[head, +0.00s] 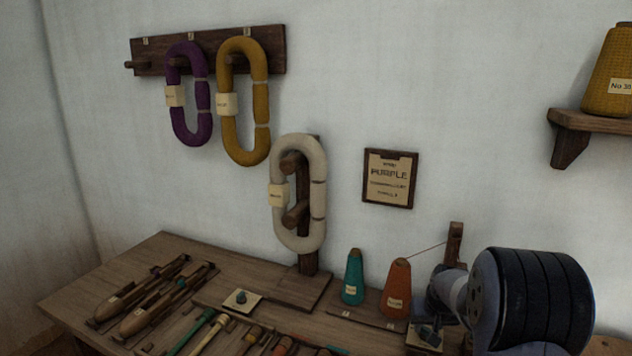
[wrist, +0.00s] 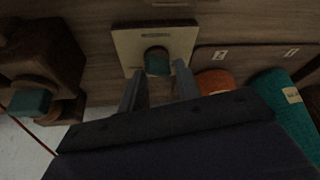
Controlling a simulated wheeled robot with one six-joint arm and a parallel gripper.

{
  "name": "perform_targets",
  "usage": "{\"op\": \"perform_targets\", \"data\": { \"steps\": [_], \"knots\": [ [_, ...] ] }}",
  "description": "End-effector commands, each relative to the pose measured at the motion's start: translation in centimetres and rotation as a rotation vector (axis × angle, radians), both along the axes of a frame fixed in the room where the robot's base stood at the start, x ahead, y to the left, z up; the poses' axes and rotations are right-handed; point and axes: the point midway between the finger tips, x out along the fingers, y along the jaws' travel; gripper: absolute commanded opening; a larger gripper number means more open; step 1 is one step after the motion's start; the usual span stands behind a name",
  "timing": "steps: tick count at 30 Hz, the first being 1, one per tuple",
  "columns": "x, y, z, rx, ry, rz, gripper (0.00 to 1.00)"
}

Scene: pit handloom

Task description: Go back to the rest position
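My gripper (wrist: 160,73) is open in the wrist view, its two fingers apart with nothing held between them. Just beyond the fingertips is a small teal knob (wrist: 157,62) on a cream square plate (wrist: 182,42); the gap in depth is hard to judge. In the head view my arm fills the lower right, and the fingers cannot be made out there. The cream plate (head: 416,341) shows partly below my arm.
A teal cone (head: 353,278) and an orange cone (head: 396,289) stand left of my arm. A wooden post (head: 454,243) rises behind it. A white skein (head: 318,200) hangs on a stand. Shuttles (head: 150,312) lie on the table's left. A wall shelf (head: 590,122) is upper right.

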Motion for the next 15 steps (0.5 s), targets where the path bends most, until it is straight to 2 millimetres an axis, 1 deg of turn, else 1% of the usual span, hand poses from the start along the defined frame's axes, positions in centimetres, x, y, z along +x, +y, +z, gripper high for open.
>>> {"op": "perform_targets", "data": {
  "steps": [15],
  "knots": [
    [0.06,0.08,-0.11,-0.001,-0.002,-0.25,0.32]
  ]
}}
